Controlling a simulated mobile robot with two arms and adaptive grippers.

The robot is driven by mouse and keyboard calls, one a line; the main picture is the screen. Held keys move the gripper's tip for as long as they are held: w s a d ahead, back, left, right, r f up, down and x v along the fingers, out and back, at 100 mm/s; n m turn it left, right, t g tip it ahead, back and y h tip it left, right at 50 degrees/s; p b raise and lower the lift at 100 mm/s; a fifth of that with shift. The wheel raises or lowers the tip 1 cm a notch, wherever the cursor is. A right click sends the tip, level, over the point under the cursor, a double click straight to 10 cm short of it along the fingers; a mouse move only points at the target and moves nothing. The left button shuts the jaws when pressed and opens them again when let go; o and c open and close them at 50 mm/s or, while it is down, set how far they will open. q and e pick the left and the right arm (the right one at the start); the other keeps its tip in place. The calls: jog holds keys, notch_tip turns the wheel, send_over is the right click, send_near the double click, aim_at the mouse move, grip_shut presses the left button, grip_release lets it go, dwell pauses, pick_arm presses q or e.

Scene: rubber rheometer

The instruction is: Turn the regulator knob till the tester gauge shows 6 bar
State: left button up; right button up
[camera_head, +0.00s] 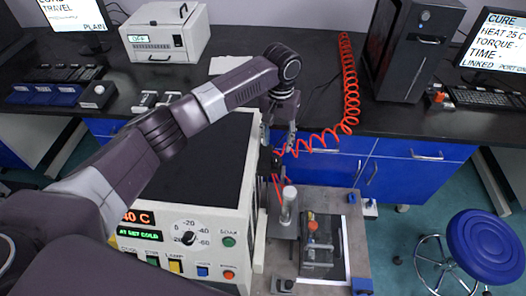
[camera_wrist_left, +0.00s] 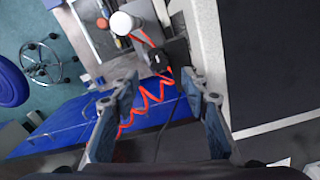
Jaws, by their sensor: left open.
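A black fitting, which looks like the regulator (camera_wrist_left: 170,52), sits beside the tester (camera_wrist_left: 208,50) with the red hose at it. My left gripper (camera_wrist_left: 160,86) is open and empty, with its fingertips short of the fitting and either side of the hose. In the head view the left gripper (camera_head: 279,145) hangs at the tester's back right corner, and the knob cannot be made out clearly.
The red coiled hose (camera_head: 348,90) runs up over the dark bench (camera_head: 320,75). A metal column (camera_head: 288,212) and a clear guard (camera_head: 318,262) stand on the tester's grey plate (camera_head: 340,205). A blue stool (camera_head: 487,245) stands at the right.

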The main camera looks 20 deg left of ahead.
aim_at(276, 158)
pick_arm(q)
jog(key=shift+d+f+n, duration=0.1)
jog(key=shift+f+n, duration=0.05)
jog(key=shift+n, duration=0.25)
notch_tip(276, 158, down, 8)
jog(key=shift+s+r+p, duration=0.15)
jog(key=shift+r+p, duration=0.1)
jog(key=shift+p, duration=0.35)
grip_shut()
